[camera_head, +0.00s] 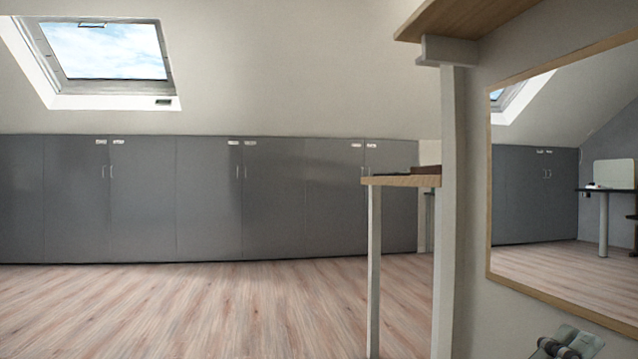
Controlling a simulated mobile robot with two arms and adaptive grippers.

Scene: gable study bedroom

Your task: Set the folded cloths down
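No folded cloths can be made out in the head view. Part of what looks like my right gripper (568,346) shows at the bottom right edge, dark and grey-green, in front of the pale wall. It is small and cut off by the frame, so I cannot tell whether it is open or holds anything. My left gripper is out of view.
A narrow wooden surface (400,181) on white legs stands right of centre, with dark and brown flat items on it. A wooden shelf (470,16) juts out above. A wood-framed mirror (535,215) hangs right. Grey cabinets (210,200) line the back; the floor (190,310) is clear.

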